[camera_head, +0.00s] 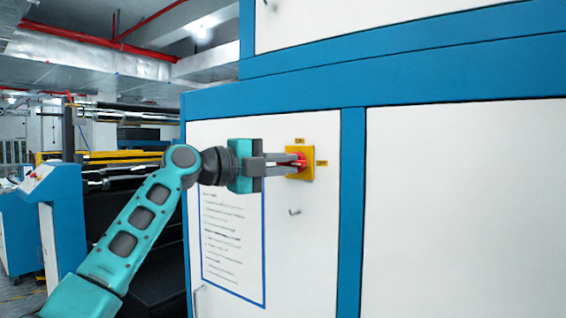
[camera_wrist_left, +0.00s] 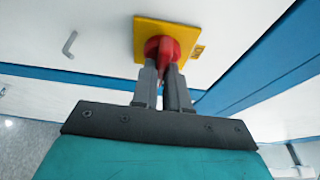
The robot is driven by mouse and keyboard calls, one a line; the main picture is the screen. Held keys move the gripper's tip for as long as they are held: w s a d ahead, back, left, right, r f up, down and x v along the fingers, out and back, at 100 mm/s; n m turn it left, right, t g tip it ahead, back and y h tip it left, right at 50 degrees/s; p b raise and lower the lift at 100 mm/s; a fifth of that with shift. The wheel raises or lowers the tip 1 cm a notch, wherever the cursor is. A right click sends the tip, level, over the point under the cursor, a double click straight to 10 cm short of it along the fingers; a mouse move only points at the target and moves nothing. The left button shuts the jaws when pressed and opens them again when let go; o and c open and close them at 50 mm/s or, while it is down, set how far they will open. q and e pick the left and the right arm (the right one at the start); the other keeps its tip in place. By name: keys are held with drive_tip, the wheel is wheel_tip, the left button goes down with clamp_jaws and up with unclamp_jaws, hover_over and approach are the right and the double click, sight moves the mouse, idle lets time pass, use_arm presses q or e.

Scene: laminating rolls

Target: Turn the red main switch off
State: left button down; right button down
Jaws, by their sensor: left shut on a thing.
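The red main switch (camera_head: 301,161) is a red knob on a yellow square plate (camera_head: 307,174), fixed to the white panel of a blue-framed machine. My left gripper (camera_head: 292,161) reaches it from the left, with its fingers shut on the red knob. In the left wrist view the two grey fingers (camera_wrist_left: 162,85) stand on either side of the red knob's handle (camera_wrist_left: 162,52). The yellow plate shows behind it (camera_wrist_left: 187,35). The fingers hide part of the knob. Small labels sit above and beside the plate, too small to read. My right gripper is not in view.
A metal hook-shaped handle (camera_head: 295,212) sticks out below the switch. A blue-edged notice sheet (camera_head: 233,245) is on the panel behind my left arm. Blue machine frame posts (camera_head: 351,210) stand to the right. Other machinery (camera_head: 38,200) stands at the far left.

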use_arm(q)
drive_tip(key=c, duration=1.1)
unclamp_jaws()
drive_tip(key=shift+c, duration=0.2)
drive_tip(key=shift+a, duration=0.1)
drive_tip(key=shift+s+a, duration=0.15)
drive_tip(key=shift+a, duration=0.05)
drive_tip(key=b+v, duration=0.2)
drive_tip(key=v, duration=1)
drive_tip(key=shift+s+b, duration=0.15)
drive_tip(key=shift+b, duration=0.25)
